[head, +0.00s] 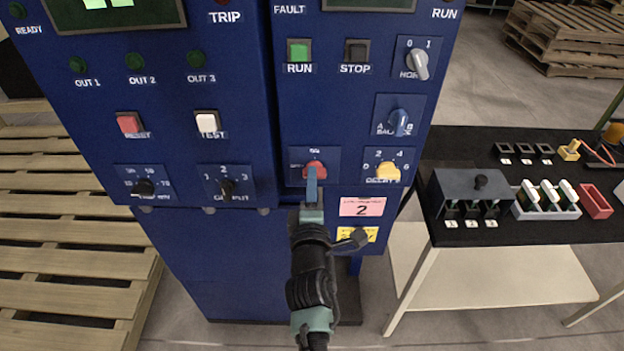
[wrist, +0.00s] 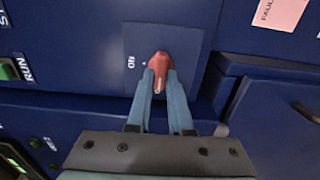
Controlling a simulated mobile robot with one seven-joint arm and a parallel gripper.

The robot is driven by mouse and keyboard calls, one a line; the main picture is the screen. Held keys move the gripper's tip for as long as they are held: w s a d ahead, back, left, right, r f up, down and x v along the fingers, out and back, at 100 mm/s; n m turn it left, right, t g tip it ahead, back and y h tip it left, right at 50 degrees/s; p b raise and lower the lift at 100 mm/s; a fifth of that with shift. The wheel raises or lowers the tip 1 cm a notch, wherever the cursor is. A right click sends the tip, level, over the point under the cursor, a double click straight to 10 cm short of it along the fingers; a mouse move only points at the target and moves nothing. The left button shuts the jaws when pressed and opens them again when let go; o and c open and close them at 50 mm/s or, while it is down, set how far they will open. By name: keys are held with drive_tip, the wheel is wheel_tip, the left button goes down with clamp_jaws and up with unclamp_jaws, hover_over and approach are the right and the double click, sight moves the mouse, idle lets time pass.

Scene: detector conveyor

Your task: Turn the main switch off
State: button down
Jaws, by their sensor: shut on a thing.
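The main switch is a red rotary knob (head: 315,167) on a square blue plate at the lower left of the right-hand cabinet panel. ON is printed above it, and a partly covered label stands to its left. In the wrist view the red knob (wrist: 159,68) has a pale mark at its lower end, on the side away from the pink label. My gripper (head: 312,175) reaches up from below. Its two blue fingers (wrist: 160,85) are shut on the knob, one on each side. The fingers hide part of the plate.
The yellow selector (head: 388,171) sits close to the right, and the blue selector (head: 398,123) above it. A pink label (head: 362,207) and a dark handle (head: 350,241) are below right. A black table (head: 540,230) with trays stands right. Wooden pallets (head: 70,230) lie left.

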idle(0.4)
drive_tip(key=c, duration=0.8)
unclamp_jaws()
drive_tip(key=shift+s, duration=0.1)
drive_tip(key=s+p, duration=0.5)
drive_tip(key=s, duration=0.7)
drive_tip(key=shift+s+p, duration=0.35)
drive_tip(key=shift+s, duration=0.05)
